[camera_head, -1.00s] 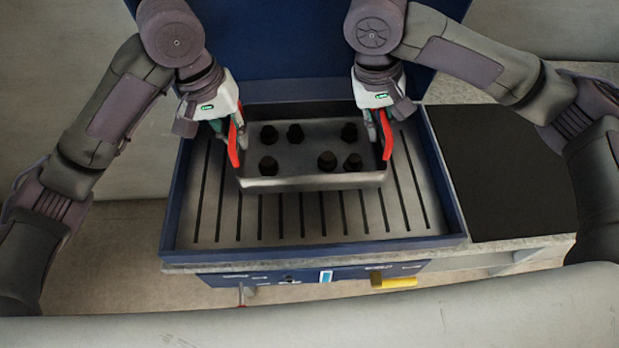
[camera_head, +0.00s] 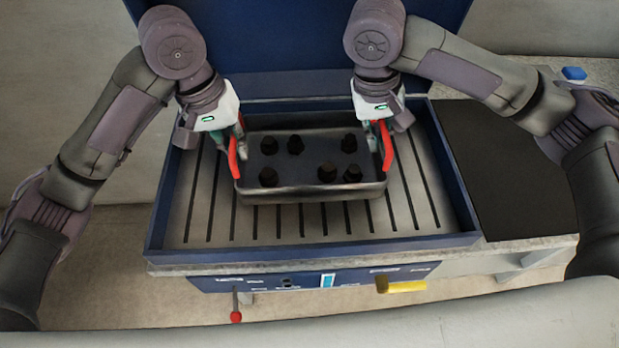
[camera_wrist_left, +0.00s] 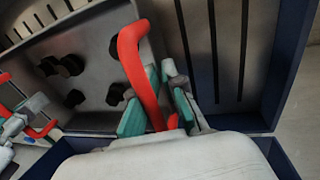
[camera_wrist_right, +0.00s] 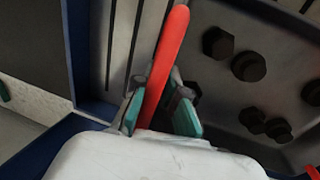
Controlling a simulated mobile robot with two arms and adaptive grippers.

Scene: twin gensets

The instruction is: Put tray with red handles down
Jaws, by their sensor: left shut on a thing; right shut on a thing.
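The grey metal tray (camera_head: 300,185) with red handles holds several black hex-headed pieces (camera_head: 327,172). It is level over the slotted metal bed (camera_head: 300,222) of a blue-rimmed unit; whether it touches the bed I cannot tell. My left gripper (camera_head: 237,147) is shut on the tray's left red handle (camera_head: 233,158), also seen in the left wrist view (camera_wrist_left: 137,70). My right gripper (camera_head: 379,140) is shut on the right red handle (camera_head: 387,146), which stands between the fingers in the right wrist view (camera_wrist_right: 164,70).
A raised blue panel (camera_head: 285,50) stands behind the bed. A black mat (camera_head: 505,165) lies to the right, with a small blue object (camera_head: 574,73) beyond it. A yellow handle (camera_head: 407,286) and a red-knobbed lever (camera_head: 236,316) are at the front. Bare bed surrounds the tray's front and sides.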

